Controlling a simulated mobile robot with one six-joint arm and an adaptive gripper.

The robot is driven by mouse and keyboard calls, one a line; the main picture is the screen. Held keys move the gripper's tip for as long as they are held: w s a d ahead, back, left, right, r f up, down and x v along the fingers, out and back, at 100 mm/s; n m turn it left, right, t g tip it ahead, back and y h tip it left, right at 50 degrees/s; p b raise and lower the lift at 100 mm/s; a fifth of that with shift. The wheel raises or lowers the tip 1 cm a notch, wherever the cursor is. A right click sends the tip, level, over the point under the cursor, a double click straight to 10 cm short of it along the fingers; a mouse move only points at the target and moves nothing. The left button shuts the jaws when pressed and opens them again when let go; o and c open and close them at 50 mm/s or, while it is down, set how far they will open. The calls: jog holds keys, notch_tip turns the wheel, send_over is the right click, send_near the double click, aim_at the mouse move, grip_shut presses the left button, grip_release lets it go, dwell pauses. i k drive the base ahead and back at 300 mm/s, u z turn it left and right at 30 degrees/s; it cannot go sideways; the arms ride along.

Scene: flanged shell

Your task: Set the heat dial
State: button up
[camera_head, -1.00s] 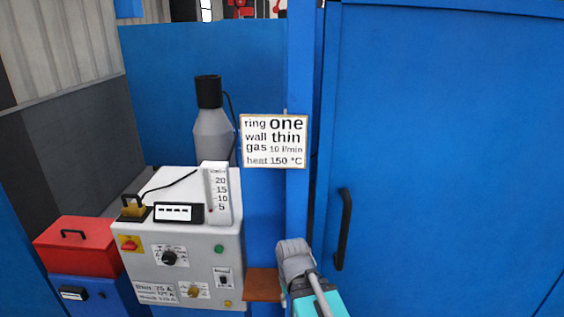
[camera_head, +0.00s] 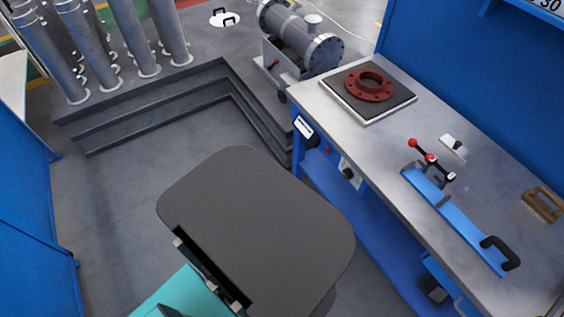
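A small black knob (camera_head: 348,173) sits on a light plate on the front of the blue workbench and looks like the heat dial. Its setting is too small to read. A white-framed display (camera_head: 304,127) is on the bench front to its upper left, with unreadable content, and a small red button (camera_head: 327,149) lies between them. A dark red flanged ring (camera_head: 369,86) lies flat on a square dark plate (camera_head: 343,97) on the bench top. My gripper is not in view.
On the metal bench top (camera_head: 386,147) are a blue bar clamp with a black handle (camera_head: 455,218), a red-knobbed lever (camera_head: 431,159) and a brown brush (camera_head: 542,204). A flanged grey shell (camera_head: 303,42) stands behind. Dark steps (camera_head: 165,110) edge the open grey floor.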

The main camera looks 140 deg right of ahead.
aim_at(347, 174)
jog(key=z, duration=0.05)
jog(key=k, duration=0.45)
jog(key=z, duration=1.2)
jog(key=i, duration=0.1)
jog(key=z, duration=3.15)
